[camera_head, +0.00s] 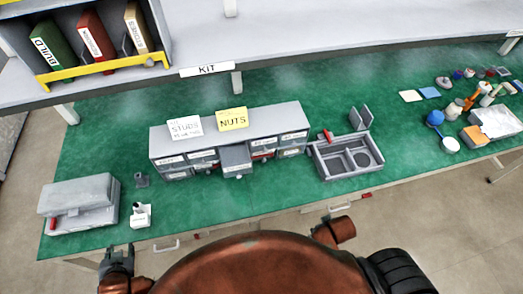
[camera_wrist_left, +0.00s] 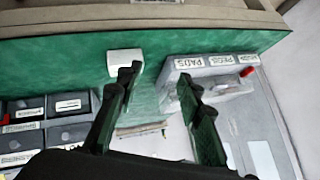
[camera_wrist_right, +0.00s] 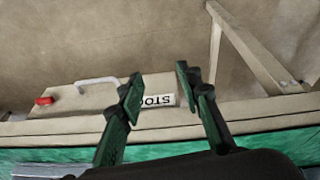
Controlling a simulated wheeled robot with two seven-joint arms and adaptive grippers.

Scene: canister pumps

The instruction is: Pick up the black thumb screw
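I cannot make out a black thumb screw for certain in any view. A small dark grey piece (camera_head: 141,180) stands on the green bench left of the drawer cabinet, too small to identify. A small white block (camera_head: 140,214) stands near the front edge; a white block (camera_wrist_left: 125,61) also shows beyond the left fingertips in the left wrist view. My left gripper (camera_head: 117,258) is at the bench's front left edge; in the left wrist view its fingers (camera_wrist_left: 158,80) are apart with nothing held. My right gripper (camera_wrist_right: 160,82) is open and empty near the bench's drawer front.
A grey drawer cabinet (camera_head: 222,133) has one middle drawer (camera_head: 236,160) pulled out. A grey lidded case (camera_head: 80,203) stands at left. A compartment tray (camera_head: 347,158) is right of the cabinet. Small parts crowd the far right. A shelf with binders (camera_head: 92,38) overhangs the back.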

